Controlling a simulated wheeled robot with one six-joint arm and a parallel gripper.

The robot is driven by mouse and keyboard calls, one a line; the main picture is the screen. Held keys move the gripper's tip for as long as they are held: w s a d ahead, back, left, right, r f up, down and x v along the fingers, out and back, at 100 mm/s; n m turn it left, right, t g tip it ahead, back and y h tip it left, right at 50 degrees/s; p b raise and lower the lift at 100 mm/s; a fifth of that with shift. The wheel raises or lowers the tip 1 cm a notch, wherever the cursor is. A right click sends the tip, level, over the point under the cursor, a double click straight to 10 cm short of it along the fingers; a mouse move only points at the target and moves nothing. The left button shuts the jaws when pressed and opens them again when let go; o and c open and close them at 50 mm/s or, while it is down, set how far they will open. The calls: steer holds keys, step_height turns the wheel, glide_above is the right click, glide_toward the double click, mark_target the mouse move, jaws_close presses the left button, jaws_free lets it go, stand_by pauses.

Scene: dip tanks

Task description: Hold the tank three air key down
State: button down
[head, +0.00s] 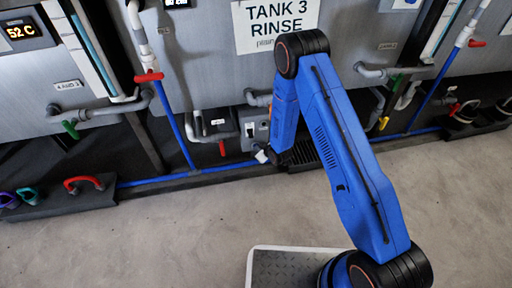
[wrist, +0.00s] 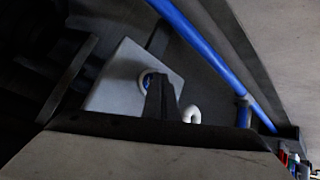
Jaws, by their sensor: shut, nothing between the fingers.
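The tank three air key (wrist: 146,79) shows in the wrist view as a round blue button with a pale ring on a light grey plate (wrist: 120,85). My gripper (wrist: 161,88) is shut and empty, its dark fingertips over the right part of the key. I cannot tell whether they touch it or how far the key is pressed. In the head view a small grey box (head: 252,121) sits low on the tank under the "TANK 3 RINSE" sign (head: 276,22). My forearm hides the area just right of it, and the fingertips are not clear there.
A white curved pipe end (wrist: 192,114) is close to the right of my fingertips. A blue pipe (head: 150,182) runs along the tank foot. A red-handled valve (head: 149,77) is at the left.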

stand_by(0.4)
steer(key=shift+s+d, duration=0.2)
steer(key=shift+s, duration=0.55)
steer(key=shift+s+d, duration=0.25)
steer(key=shift+s, duration=0.55)
steer(key=shift+s+d, duration=0.2)
steer(key=shift+s, duration=0.65)
steer(key=shift+s+d, duration=0.25)
steer(key=shift+s, duration=0.55)
